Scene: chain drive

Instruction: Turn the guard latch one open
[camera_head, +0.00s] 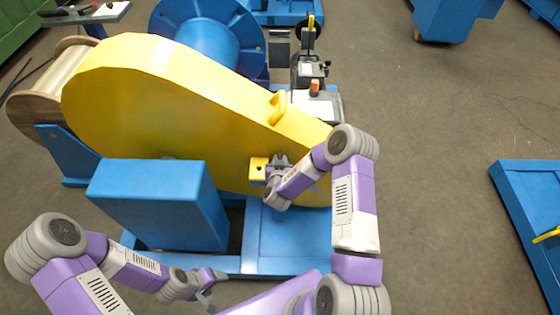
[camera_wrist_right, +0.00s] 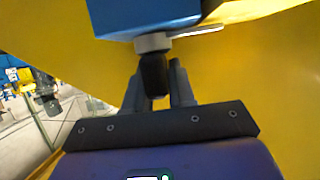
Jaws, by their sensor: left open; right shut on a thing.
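The large yellow guard (camera_head: 150,95) covers the drive in the head view and also fills much of the right wrist view (camera_wrist_right: 240,75). My right gripper (camera_head: 277,163) is at the lower right of the guard's face, next to a small yellow block with a dark hole (camera_head: 258,169). In the right wrist view my right gripper (camera_wrist_right: 160,82) is shut on a black latch knob (camera_wrist_right: 153,74), which has a grey collar and sits against a blue block (camera_wrist_right: 150,14). No latch number is readable. My left gripper (camera_head: 212,288) is open and empty, low in front of the blue base.
A blue box (camera_head: 158,205) stands in front of the guard at left. A yellow handle (camera_head: 278,106) sticks out of the guard's upper right. A grey control unit with an orange button (camera_head: 315,88) stands behind it. The floor to the right is clear up to a blue frame (camera_head: 530,215).

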